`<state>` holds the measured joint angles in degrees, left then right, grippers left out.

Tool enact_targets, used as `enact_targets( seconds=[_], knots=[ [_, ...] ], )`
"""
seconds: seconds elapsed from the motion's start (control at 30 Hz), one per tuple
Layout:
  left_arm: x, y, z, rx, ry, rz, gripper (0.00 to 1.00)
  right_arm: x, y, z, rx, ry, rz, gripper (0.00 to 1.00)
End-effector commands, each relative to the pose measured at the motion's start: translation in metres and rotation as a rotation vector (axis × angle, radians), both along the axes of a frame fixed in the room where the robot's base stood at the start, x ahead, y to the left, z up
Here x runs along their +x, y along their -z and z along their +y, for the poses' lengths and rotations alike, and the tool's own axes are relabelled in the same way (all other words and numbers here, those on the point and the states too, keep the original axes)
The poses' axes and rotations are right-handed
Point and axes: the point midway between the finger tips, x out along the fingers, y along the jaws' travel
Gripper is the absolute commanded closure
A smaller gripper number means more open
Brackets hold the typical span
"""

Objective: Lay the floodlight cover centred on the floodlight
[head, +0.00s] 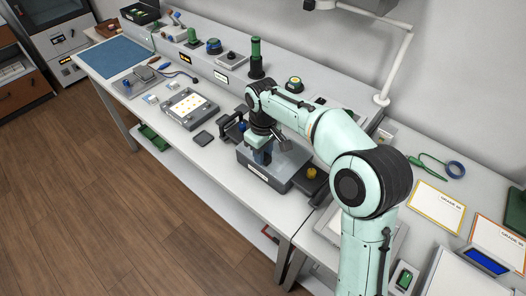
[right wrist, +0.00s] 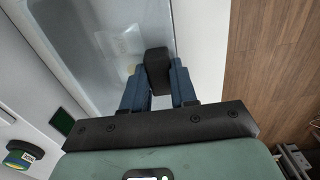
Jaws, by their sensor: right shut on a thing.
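The floodlight (head: 189,107) appears to be the flat grey-framed panel with several yellow dots, lying left of my right arm on the bench in the head view. My left gripper is out of view.
The grey box (head: 258,172) stands near the bench's front edge. A small dark pad (head: 203,138) lies between it and the floodlight. A black device (head: 229,130) stands left of the box. A raised rear shelf holds a green-topped post (head: 256,60) and other fixtures.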

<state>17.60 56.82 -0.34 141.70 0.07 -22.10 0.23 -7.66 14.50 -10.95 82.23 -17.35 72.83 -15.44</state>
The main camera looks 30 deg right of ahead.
Motion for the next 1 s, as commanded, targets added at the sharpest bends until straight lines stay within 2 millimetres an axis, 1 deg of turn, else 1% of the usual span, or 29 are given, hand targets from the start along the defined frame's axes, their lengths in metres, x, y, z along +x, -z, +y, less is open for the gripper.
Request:
enact_targets(
  seconds=[0.23, 0.27, 0.3, 0.33, 0.6, 0.73, 0.87, 1.0],
  knots=[
    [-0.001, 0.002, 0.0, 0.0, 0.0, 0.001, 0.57, 0.0, 0.004, 0.0, 0.0, 0.0, -0.001, 1.0],
    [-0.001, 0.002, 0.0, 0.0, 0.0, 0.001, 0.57, 0.0, 0.003, 0.0, 0.0, 0.0, -0.001, 0.63],
    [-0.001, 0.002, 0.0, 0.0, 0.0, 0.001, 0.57, 0.0, 0.003, 0.0, 0.0, 0.0, -0.001, 0.5],
    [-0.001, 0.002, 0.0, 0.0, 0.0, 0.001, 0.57, 0.0, 0.003, 0.0, 0.0, 0.0, -0.001, 0.43],
    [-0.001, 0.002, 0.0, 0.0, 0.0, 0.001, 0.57, 0.0, 0.003, 0.0, 0.0, 0.0, 0.0, 0.43],
    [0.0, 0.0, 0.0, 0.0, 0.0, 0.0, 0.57, 0.001, -0.005, 0.0, 0.0, 0.0, -0.003, 0.43],
    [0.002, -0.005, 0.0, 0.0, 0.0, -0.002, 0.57, 0.001, -0.027, 0.0, 0.0, 0.0, -0.005, 0.43],
    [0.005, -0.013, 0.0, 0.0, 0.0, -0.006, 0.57, 0.001, -0.06, 0.0, 0.0, 0.0, -0.006, 0.43]
  ],
)
